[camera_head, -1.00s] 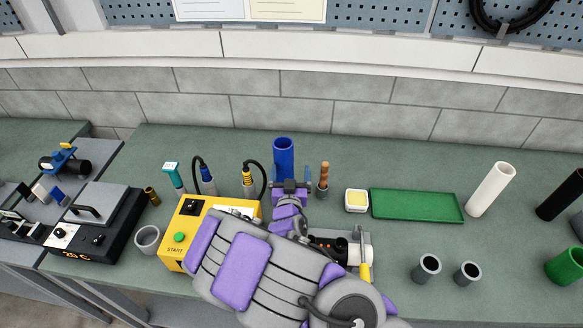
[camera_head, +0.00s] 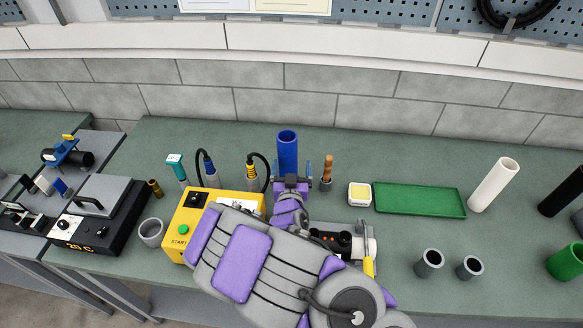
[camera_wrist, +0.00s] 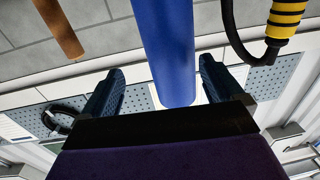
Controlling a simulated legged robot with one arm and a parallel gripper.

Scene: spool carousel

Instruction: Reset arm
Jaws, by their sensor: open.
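My gripper (camera_head: 290,167) is at the blue tube (camera_head: 287,148), which stands upright towards the back of the bench. The gripper is open, with one finger on each side of the tube. In the wrist view, the blue tube (camera_wrist: 168,45) lies between the two spread fingers of my gripper (camera_wrist: 160,70), with a gap showing on both sides. The lower part of the tube is hidden behind the gripper in the head view. My arm reaches across the middle of the bench from the front.
A yellow START box (camera_head: 184,230) and black-and-yellow cabled tool (camera_head: 252,176) are left of the tube. A wooden-handled tool (camera_head: 327,171) stands close on the right. Farther right are a green tray (camera_head: 420,202), a white tube (camera_head: 494,184) and grey cups (camera_head: 429,263).

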